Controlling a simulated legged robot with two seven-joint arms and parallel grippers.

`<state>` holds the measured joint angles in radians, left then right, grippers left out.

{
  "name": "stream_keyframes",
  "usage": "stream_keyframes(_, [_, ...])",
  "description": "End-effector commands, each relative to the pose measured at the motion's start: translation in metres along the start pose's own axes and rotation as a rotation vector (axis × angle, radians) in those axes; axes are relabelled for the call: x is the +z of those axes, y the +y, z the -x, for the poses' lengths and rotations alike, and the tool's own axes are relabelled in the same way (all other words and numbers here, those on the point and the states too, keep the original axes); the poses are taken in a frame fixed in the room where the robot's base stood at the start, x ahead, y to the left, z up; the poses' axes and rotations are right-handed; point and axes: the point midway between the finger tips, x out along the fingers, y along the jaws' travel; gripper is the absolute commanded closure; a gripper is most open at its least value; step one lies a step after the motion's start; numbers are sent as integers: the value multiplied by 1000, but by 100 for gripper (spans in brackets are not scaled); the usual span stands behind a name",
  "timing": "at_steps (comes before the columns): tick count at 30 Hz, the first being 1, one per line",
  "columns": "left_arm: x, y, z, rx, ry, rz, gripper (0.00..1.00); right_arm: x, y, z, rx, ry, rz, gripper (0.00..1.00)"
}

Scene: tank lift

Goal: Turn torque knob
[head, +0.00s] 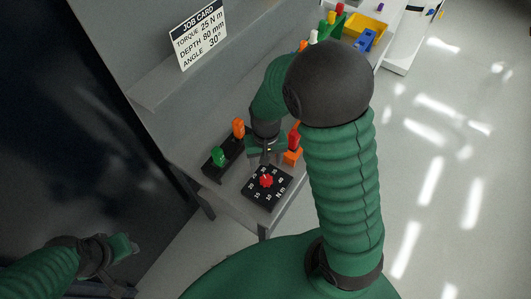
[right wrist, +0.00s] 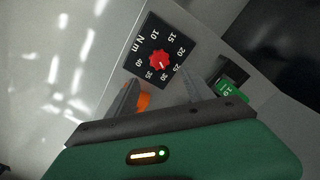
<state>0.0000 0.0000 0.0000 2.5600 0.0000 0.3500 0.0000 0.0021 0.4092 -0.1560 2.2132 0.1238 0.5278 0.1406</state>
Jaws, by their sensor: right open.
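The red torque knob (head: 266,181) sits on a black dial plate (head: 258,196) marked in N m, near the bench's front corner. In the right wrist view the knob (right wrist: 160,59) is ahead of the fingertips, with numbers from 10 to 40 around it. Its pointer is too small to read surely. My right gripper (head: 262,157) is just behind the knob in the head view. In the right wrist view its two fingers (right wrist: 160,86) are spread, empty and apart from the knob. My left gripper (head: 122,248) is low at the left, away from the bench; its jaw opening is unclear.
A job card (head: 199,35) reads torque 25 N m, depth 80 mm, angle 30°. Left of the dial, a black block holds a green piece (head: 218,156) and an orange piece (head: 238,128). Red and orange pieces (head: 293,154) stand right. A yellow bin (head: 366,28) is farther back.

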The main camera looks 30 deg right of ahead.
Motion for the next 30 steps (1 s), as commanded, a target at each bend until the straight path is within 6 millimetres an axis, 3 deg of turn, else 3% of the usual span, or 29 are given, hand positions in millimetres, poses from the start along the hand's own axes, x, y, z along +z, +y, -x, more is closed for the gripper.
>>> stream_keyframes(3, [0,0,0,0,0,0,64,-2,-1,28,-2,4,1,40])
stream_keyframes(7, [0,0,-1,0,0,0,64,-2,-1,46,-1,0,1,40])
stream_keyframes(18, [1,0,-3,0,0,0,64,-1,-1,51,0,-1,-11,40])
stream_keyframes(20, [2,0,-11,0,0,0,64,-1,-1,48,-3,0,-68,40])
stream_keyframes(24, [8,0,-35,0,0,0,64,1,-1,49,-7,3,-349,40])
stream_keyframes(30, [9,0,-39,0,0,0,64,4,0,51,1,-1,-528,40])
